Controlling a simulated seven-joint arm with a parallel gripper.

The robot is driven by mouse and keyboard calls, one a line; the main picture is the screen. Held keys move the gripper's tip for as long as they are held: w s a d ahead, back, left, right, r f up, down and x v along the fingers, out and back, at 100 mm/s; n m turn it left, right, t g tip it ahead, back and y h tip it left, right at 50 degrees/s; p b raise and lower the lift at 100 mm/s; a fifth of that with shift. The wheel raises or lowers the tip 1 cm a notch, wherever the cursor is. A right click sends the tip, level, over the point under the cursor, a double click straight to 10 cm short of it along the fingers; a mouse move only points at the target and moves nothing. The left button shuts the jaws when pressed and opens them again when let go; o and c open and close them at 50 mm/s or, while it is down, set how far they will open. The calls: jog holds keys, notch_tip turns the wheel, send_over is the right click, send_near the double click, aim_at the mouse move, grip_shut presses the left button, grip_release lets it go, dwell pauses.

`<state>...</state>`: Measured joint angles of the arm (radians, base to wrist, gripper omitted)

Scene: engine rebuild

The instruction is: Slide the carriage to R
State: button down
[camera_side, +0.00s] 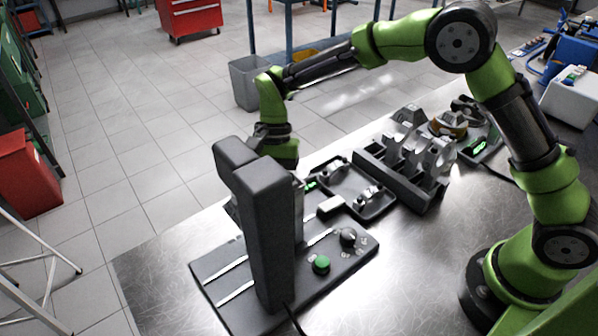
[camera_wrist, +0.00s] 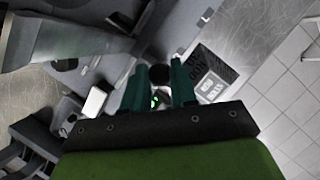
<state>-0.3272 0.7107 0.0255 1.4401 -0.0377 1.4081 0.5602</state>
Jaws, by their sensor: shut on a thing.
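The dark press-like fixture has a base plate (camera_side: 213,272) with pale rails and a tall dark column (camera_side: 265,235). I cannot clearly make out the carriage; in the side view the column hides that part. In the wrist view my gripper (camera_wrist: 159,76) has its two teal fingers on either side of a round black knob (camera_wrist: 160,73), which seems to be the carriage's handle. The fingers are shut on it. A small green light shows between the fingers. In the side view the fingertips are hidden behind the column. I cannot read an R mark.
A green button (camera_side: 321,264) and a black dial (camera_side: 348,237) sit on the plate's front right. A small white-topped block (camera_side: 330,206) is behind them. A dark tray (camera_side: 372,210) with metal parts and a rack (camera_side: 413,190) of engine parts stand to the right.

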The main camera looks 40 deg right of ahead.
jog(key=shift+a+r, duration=0.1)
jog(key=shift+a, duration=1.2)
jog(key=c, duration=0.9)
grip_release()
jog(key=v, duration=1.7)
